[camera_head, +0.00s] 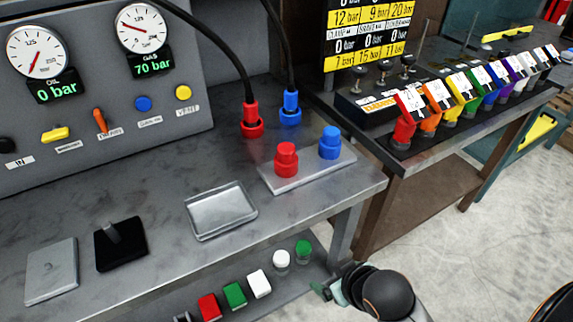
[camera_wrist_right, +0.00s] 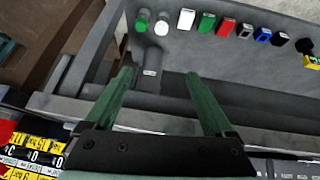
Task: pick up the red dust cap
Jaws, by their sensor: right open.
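A red dust cap (camera_head: 286,160) stands upright on a flat grey plate (camera_head: 305,179) near the right end of the grey bench. A similar blue cap (camera_head: 329,142) stands beside it, to its right. My right gripper (camera_head: 324,289) is below the bench top, by the lower shelf's right end, well apart from the red cap. In the right wrist view its two green fingers (camera_wrist_right: 160,80) are spread, with nothing between them. The red cap is not seen in that view. My left gripper is not in view.
Red (camera_head: 252,119) and blue (camera_head: 290,108) hose connectors stand behind the plate. An empty metal tray (camera_head: 221,211) lies to its left. The bench's front edge lies above my right gripper. The lower shelf holds a white cap (camera_head: 281,258), a green cap (camera_head: 303,249) and several coloured blocks.

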